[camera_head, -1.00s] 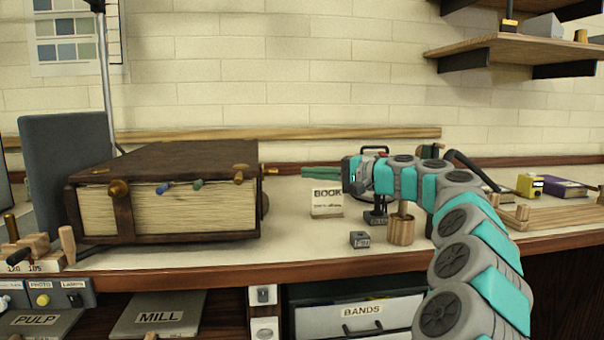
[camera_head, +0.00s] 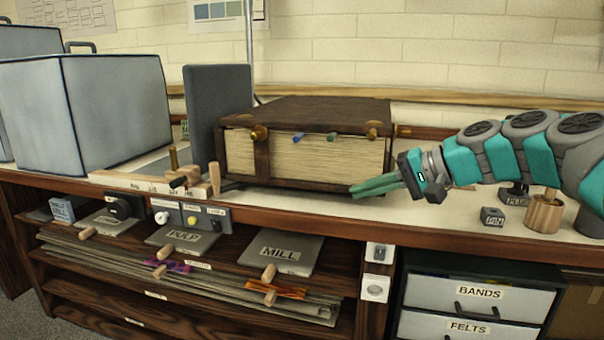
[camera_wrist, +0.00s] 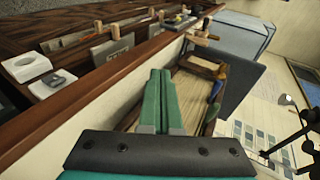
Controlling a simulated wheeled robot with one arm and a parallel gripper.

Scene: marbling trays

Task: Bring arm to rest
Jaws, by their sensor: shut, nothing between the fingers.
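My arm (camera_head: 524,150) reaches in from the right above the bench top in the head view. My gripper (camera_head: 352,191) has green fingers, which are closed together with nothing between them. The fingertips point left, in front of the right end of the large book (camera_head: 320,155); I cannot tell if they touch it. In the wrist view my gripper (camera_wrist: 159,72) shows the two fingers side by side, and the book's pages (camera_wrist: 190,92) lie behind and to the right of them.
A small block marked PIN (camera_head: 492,217) and a wooden cylinder (camera_head: 544,212) stand below my arm. Grey boxes (camera_head: 85,115) stand at the left. Below the bench are shelves with a MILL board (camera_head: 281,251) and a BANDS drawer (camera_head: 478,295).

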